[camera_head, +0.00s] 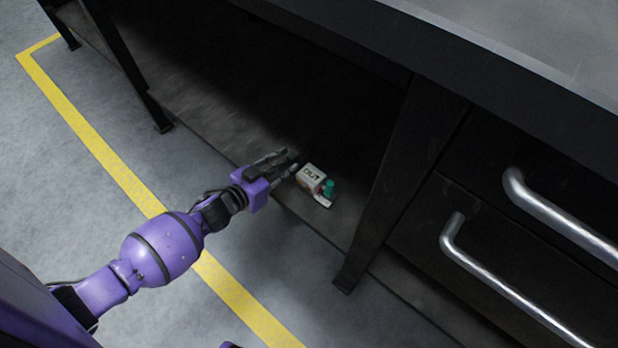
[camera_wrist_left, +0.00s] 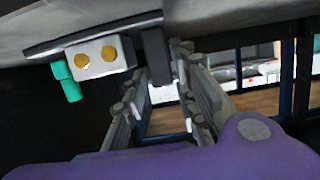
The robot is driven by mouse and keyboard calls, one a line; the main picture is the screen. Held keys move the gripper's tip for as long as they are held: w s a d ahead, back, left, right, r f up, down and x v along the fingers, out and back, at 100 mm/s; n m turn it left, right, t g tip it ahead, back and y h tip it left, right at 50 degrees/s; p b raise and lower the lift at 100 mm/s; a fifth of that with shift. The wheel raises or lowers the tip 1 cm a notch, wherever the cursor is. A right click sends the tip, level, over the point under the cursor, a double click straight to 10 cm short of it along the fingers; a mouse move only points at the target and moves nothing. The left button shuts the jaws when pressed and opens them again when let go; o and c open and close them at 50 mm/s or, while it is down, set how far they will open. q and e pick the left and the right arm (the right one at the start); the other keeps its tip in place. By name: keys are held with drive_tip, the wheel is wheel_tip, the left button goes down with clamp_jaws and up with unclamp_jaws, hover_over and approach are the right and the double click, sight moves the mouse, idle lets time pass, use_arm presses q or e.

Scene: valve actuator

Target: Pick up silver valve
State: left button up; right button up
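The valve piece is a small pale silver-white block (camera_head: 311,177) marked "OUT", with a teal knob (camera_head: 328,187) beside it. It sits on the dark lower shelf of the bench. In the left wrist view, which is turned over, the pale block (camera_wrist_left: 100,57) shows two gold round ports, a teal part and a dark plate. My left gripper (camera_head: 284,164) is just left of the block, its fingers apart. In the wrist view the open fingers (camera_wrist_left: 158,80) point toward a dark upright part of the piece; I cannot tell whether they touch it. My right gripper is not in view.
The dark shelf (camera_head: 215,118) is bare to the left of the piece. A bench leg (camera_head: 392,180) and drawers with metal handles (camera_head: 505,285) stand to the right. The bench top (camera_head: 540,35) overhangs the shelf. A yellow line (camera_head: 110,160) marks the floor.

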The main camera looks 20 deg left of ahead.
sight(289, 162)
use_arm(q)
drive_tip(key=b+x, duration=0.1)
drive_tip(key=x, duration=0.2)
drive_tip(key=shift+w+d+f+b, duration=0.1)
drive_tip(key=shift+w+f+b, duration=0.05)
drive_tip(key=shift+w+b, duration=0.2)
drive_tip(key=shift+w, duration=0.1)
clamp_jaws()
drive_tip(key=shift+d, duration=0.1)
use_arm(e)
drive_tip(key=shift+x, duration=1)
